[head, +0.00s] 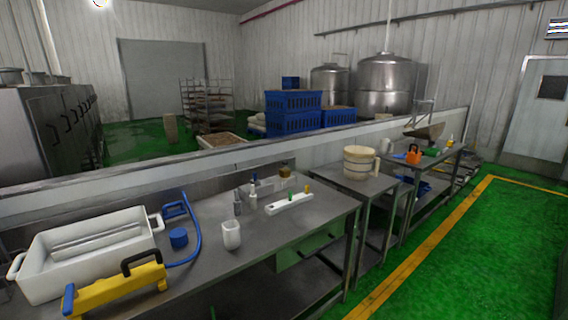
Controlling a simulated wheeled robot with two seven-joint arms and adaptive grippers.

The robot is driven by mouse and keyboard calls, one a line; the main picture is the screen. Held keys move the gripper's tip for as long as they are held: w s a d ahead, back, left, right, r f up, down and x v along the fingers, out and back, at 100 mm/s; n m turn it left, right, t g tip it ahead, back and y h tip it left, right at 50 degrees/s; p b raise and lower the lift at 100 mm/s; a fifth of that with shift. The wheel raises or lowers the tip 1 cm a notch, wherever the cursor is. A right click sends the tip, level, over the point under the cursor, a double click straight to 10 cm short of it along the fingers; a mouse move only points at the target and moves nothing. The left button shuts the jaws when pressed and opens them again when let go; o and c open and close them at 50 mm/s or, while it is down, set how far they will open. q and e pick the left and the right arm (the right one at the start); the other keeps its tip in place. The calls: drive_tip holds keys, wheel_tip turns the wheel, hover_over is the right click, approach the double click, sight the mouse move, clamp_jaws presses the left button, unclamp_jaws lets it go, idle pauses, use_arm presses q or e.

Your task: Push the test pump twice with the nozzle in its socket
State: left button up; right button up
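A yellow body with a black handle (115,290) and a blue end lies at the front left of the near metal table, against a white tub (85,256). A blue hose (196,232) curves along the table beside the tub, near a blue bracket-like part (175,209). A small blue cylinder (179,238) stands between tub and hose. I cannot tell which of these is the test pump. No nozzle seated in a socket can be made out. Small pump-topped bottles (252,199) stand further back on the table. Neither of my grippers is in view.
A white cup (231,235) and a white strip with coloured pegs (288,204) stand on the near table (200,290). An orange can (413,154) is further right. The green floor at right is clear.

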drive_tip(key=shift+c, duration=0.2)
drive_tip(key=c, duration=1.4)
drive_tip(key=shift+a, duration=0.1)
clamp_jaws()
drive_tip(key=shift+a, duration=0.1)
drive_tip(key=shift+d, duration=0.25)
